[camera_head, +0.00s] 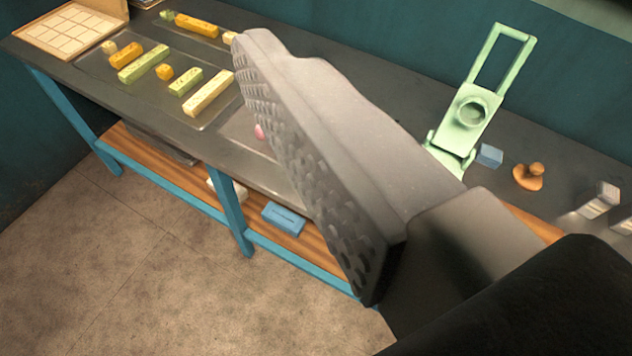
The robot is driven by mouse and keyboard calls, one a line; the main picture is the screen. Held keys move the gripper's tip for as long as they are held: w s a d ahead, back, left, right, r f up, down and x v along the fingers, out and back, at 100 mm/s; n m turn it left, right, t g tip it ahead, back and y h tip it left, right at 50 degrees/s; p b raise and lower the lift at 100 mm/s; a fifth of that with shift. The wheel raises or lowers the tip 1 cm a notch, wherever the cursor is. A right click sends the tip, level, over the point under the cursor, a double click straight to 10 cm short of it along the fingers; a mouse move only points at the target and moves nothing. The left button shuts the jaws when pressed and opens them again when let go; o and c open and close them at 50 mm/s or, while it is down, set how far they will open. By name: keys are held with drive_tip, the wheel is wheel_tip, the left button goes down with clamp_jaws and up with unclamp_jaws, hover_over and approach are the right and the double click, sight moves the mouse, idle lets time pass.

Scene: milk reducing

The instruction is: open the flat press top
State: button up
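The flat press (470,112) is a pale green device standing on the dark table at the right. It has a flat plate with a round raised part and a rectangular open frame (505,58) that reaches up and back from it. How its top and base meet is too small to tell. My gripper (262,85) looms large across the middle, with one grey finger and its ribbed face visible. I see no second finger and nothing held. The finger is left of the press in the picture and hides part of the table.
A blue block (488,155) and an orange-brown knobbed piece (528,176) lie right of the press. Metal pieces (600,200) stand at the right edge. Yellow, green and orange bars (145,63) lie in trays at the left, near a gridded board (68,30). Floor in front is clear.

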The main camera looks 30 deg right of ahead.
drive_tip(key=w+a+f+m+t+y, duration=0.1)
drive_tip(key=w+a+f, duration=0.1)
drive_tip(key=w+f, duration=0.4)
drive_tip(key=w+a+f+m, duration=0.1)
drive_tip(key=w+f, duration=0.2)
drive_tip(key=w, duration=0.5)
drive_tip(key=w+d+f+m+h, duration=0.2)
drive_tip(key=w+f+m+h, duration=0.15)
drive_tip(key=w+f, duration=0.6)
drive_tip(key=d+f+m+g+h, duration=0.1)
drive_tip(key=d+f+m+h, duration=0.15)
drive_tip(key=f, duration=0.55)
drive_tip(key=d+f+m+h, duration=0.1)
drive_tip(key=d+f+h, duration=0.2)
drive_tip(key=f, duration=0.5)
drive_tip(key=s+d+f+m+g+h, duration=0.1)
drive_tip(key=s+d+f+g+h, duration=0.55)
drive_tip(key=f, duration=0.85)
drive_tip(key=shift+t, duration=0.95)
drive_tip(key=w+d, duration=0.1)
drive_tip(key=d, duration=0.3)
drive_tip(key=w+d, duration=0.2)
drive_tip(key=d, duration=0.2)
drive_tip(key=w+d, duration=0.2)
drive_tip(key=d, duration=0.2)
drive_tip(key=shift+r+b, duration=0.25)
drive_tip(key=shift+b, duration=0.15)
